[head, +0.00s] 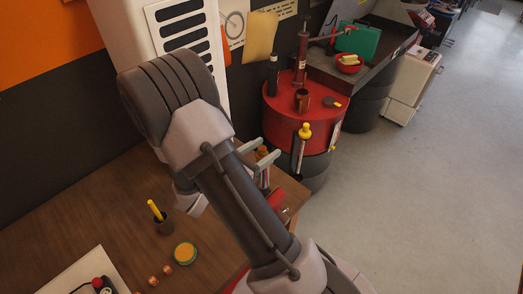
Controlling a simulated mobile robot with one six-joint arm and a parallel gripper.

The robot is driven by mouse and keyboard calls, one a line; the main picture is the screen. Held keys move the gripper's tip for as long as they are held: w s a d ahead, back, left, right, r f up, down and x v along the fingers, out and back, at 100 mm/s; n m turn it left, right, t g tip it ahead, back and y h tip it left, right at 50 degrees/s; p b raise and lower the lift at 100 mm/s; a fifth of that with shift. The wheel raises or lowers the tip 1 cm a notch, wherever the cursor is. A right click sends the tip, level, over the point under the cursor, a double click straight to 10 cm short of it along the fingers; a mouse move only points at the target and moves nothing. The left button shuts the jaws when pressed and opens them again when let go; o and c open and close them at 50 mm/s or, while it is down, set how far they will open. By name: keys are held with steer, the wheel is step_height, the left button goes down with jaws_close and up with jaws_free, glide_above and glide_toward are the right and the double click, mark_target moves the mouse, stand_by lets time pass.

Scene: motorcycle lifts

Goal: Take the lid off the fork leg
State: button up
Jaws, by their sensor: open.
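My gripper (259,152) is at the middle of the view, partly hidden by my own arm; its two pale fingers stand apart. A small orange-brown piece (263,151) shows between or just behind the fingers; it may be the lid, and I cannot tell if they touch it. Below it a narrow silvery upright part (265,178), perhaps the fork leg, shows beside my arm, with a red object (279,199) at its lower right. My arm hides most of both. A dark tube with a yellow top (302,145) stands upright in front of the red drum.
The red drum (283,117) carries a dark bottle (273,73), a brown cup (301,100) and a red pump. The wooden bench (120,205) holds a dark cup with a yellow stick (161,220), a round green-rimmed tin (185,253) and small copper-coloured pieces.

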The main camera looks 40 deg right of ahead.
steer(key=shift+w+d+f, duration=0.1)
steer(key=shift+d+f, duration=0.05)
steer(key=shift+d, duration=1)
steer(key=shift+a, duration=0.1)
steer(key=shift+c, duration=1.3)
jaws_close()
